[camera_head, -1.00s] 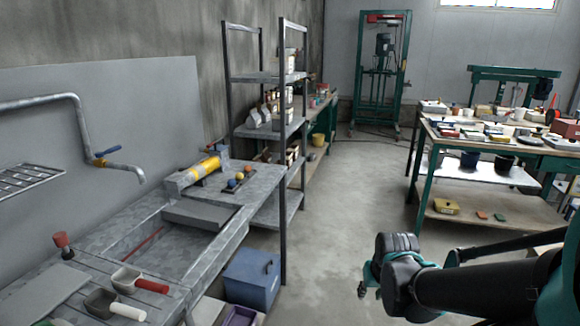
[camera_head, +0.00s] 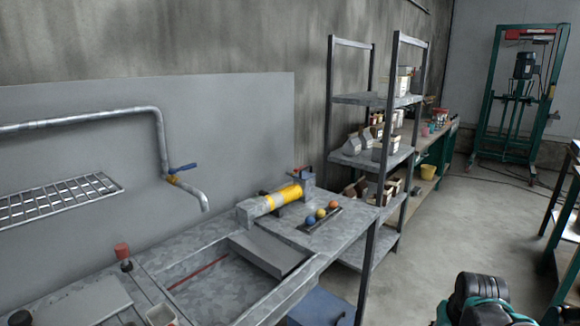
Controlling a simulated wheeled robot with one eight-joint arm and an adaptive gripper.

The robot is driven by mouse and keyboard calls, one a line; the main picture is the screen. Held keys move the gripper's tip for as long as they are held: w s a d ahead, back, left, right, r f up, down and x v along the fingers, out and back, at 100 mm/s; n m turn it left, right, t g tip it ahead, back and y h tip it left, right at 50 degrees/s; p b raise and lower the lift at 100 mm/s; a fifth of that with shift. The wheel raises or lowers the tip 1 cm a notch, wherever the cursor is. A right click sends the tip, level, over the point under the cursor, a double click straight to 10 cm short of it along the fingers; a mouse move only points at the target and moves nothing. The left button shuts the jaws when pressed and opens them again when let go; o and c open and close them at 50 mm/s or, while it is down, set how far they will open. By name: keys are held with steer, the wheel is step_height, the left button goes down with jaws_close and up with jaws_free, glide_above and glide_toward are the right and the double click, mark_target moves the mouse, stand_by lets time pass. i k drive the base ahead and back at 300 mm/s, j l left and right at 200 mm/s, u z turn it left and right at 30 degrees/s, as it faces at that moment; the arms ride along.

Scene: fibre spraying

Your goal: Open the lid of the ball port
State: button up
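The ball port appears to be the grey metal device with a yellow cylinder (camera_head: 279,200) on the far end of the metal sink bench. A small red part (camera_head: 297,172) stands on its right end block. I cannot make out whether its lid is open or closed. My arm's end shows at the bottom right edge, far from the device. My gripper's fingers are cut off or too unclear to read.
The bench has a sink basin (camera_head: 205,292) with a grey board over part of it. A pipe tap (camera_head: 188,190) and a wire rack (camera_head: 60,200) hang on the wall panel. A metal shelf unit (camera_head: 372,99) stands behind the bench. Free floor lies to the right.

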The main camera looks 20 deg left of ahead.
mark_target(303, 175)
steer(key=i+l+u, duration=0.15)
steer(key=u, duration=0.25)
steer(key=i+l+u, duration=0.2)
steer(key=u, duration=0.2)
steer(key=i+l+u, duration=0.15)
steer(key=u, duration=0.25)
steer(key=i+l+u, duration=0.1)
steer(key=l+u, duration=0.3)
